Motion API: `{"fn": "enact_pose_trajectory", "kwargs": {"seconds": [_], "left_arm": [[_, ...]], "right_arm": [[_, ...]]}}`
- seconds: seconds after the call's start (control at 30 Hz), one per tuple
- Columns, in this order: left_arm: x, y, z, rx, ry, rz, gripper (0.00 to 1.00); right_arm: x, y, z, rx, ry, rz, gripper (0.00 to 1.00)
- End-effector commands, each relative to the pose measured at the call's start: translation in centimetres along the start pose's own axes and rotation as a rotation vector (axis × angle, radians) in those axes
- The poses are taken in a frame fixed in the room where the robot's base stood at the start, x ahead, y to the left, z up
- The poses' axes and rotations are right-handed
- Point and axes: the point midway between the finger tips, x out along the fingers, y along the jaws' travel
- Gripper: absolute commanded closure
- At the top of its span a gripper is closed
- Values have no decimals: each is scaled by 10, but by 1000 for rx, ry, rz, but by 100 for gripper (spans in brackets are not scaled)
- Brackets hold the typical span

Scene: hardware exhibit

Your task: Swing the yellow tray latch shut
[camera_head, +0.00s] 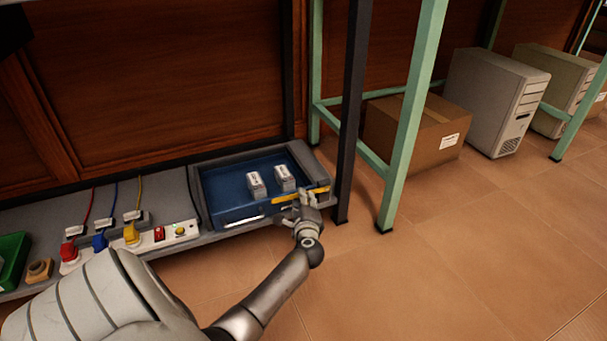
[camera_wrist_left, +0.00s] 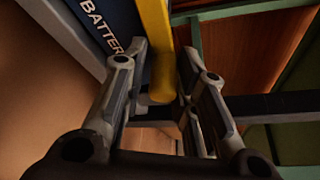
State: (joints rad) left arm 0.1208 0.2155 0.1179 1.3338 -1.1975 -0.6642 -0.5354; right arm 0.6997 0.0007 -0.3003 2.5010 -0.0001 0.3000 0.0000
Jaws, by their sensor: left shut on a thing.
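The yellow latch (camera_head: 288,198) is a flat bar at the front right of the blue tray (camera_head: 225,190), running along part of its front edge. Two small pale battery-like blocks, the left one (camera_head: 256,185) and the right one (camera_head: 285,178), stand in the tray. My left gripper (camera_head: 310,200) is at the latch's right part. In the left wrist view the latch (camera_wrist_left: 158,45) runs down between the fingers, and the gripper (camera_wrist_left: 165,75) is shut on it. Part of the word "BATTERY" (camera_wrist_left: 103,20) shows on the blue tray front beside it. My right gripper is not in view.
A power strip (camera_head: 165,236) with red, blue and yellow plugs lies left of the tray. A green bin (camera_head: 12,262) is at the far left. A dark post (camera_head: 352,120) and a green table leg (camera_head: 410,120) stand right of the gripper. The floor in front is clear.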

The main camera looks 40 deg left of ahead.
Motion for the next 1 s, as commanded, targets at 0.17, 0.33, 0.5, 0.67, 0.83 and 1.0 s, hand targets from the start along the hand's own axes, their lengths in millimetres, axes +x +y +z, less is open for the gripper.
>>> {"fn": "enact_pose_trajectory", "kwargs": {"seconds": [0.17, 0.33, 0.5, 0.67, 0.83, 1.0], "left_arm": [[-2, 8, -6, 11, 13, 11, 100], [-2, 8, -6, 11, 13, 11, 100], [-2, 7, -6, 10, 12, 10, 59], [-1, 5, -4, 6, 8, 7, 58], [0, 2, -2, 4, 5, 4, 58], [-2, -11, 4, 0, 3, 2, 58]], "right_arm": [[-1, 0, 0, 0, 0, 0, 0], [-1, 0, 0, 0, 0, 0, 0], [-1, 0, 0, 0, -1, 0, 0], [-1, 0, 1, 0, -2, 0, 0], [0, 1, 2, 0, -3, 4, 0], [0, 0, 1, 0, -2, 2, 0]]}}
